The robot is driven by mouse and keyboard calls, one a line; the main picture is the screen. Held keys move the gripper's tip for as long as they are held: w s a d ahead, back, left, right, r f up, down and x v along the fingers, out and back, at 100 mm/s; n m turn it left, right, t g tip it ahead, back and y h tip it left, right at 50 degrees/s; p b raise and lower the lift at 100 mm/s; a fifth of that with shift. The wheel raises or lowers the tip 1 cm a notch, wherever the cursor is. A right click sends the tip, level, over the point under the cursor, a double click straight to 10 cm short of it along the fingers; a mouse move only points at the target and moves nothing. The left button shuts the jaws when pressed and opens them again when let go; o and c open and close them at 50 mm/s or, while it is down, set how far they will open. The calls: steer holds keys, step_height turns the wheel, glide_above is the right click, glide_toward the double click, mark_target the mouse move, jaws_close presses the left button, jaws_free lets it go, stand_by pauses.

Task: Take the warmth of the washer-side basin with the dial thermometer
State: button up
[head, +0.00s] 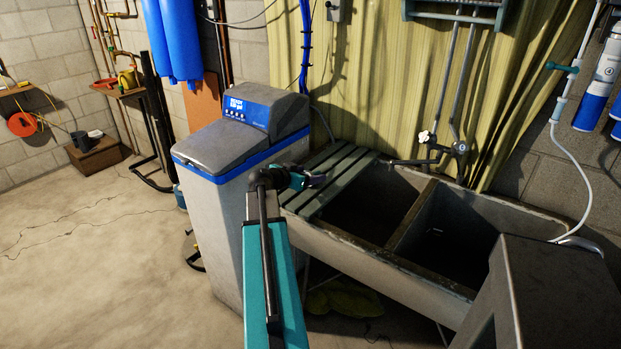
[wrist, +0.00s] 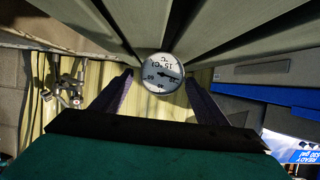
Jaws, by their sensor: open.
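The dial thermometer (wrist: 162,73) shows its round white face in the wrist view, between the two fingers of my gripper (wrist: 159,80) and beside the slatted board. My gripper is open, and I cannot tell whether either finger touches the dial. In the head view my gripper (head: 314,181) is at the left end of the double sink, by the slats; I cannot make out the thermometer there. The sink has a left basin (head: 365,212) and a right basin (head: 450,240). The right one is beside a dark grey box-shaped appliance (head: 550,300), perhaps the washer.
The slatted board (head: 335,180) covers the left end of the sink. The water softener (head: 235,150) stands close on the left of my arm. Taps (head: 440,145) stand behind the sink, and a white hose (head: 570,150) hangs at right. The floor at left is mostly clear.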

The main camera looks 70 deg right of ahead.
mark_target(316, 174)
steer(key=shift+p+x, duration=1)
steer(key=shift+x, duration=1.55)
steer(key=shift+f, duration=0.1)
steer(key=c, duration=1.1)
